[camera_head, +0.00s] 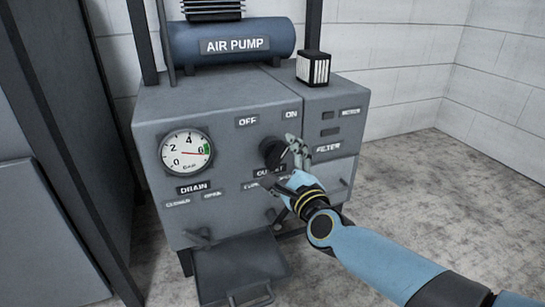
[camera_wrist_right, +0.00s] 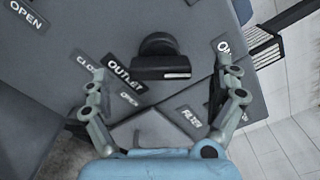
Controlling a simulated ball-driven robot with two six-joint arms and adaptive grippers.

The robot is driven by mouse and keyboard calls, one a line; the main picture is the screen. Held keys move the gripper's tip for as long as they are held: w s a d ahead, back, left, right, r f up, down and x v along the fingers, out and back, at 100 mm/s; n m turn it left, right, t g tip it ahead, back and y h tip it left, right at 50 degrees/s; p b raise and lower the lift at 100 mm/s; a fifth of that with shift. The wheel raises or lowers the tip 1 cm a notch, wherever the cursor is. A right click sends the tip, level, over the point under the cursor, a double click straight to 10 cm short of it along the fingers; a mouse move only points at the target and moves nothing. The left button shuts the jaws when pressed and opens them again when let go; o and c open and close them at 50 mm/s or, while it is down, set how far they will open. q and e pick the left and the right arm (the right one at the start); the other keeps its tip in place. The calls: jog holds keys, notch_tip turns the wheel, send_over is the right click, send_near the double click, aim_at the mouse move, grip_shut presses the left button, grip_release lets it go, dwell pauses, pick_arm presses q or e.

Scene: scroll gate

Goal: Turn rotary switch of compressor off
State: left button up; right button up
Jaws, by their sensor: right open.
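The compressor (camera_head: 215,108) is a grey cabinet with a blue tank marked AIR PUMP (camera_head: 232,45) on top. Its black rotary switch (camera_head: 271,153) is on the front face, below the OFF label (camera_head: 247,121) and ON label (camera_head: 291,113). In the right wrist view the switch (camera_wrist_right: 160,60) has a bar-shaped grip with a light mark toward its right end, on the ON side. My right gripper (camera_head: 281,163) is open in front of the switch. In the wrist view its fingers stand apart on either side of the switch, not visibly touching it. My left gripper is not in view.
A round gauge (camera_head: 187,152) is left of the switch, its red needle near 6. DRAIN (camera_head: 193,187) and OUTLET labels sit lower, with small handles below. A striped black-and-white block (camera_head: 313,68) stands on top. Dark cabinets stand left; the floor at right is clear.

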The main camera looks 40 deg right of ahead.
aim_at(277, 158)
jog(key=shift+x, duration=2.35)
jog(key=shift+c, duration=0.4)
jog(key=shift+s, duration=0.1)
jog(key=c, duration=1)
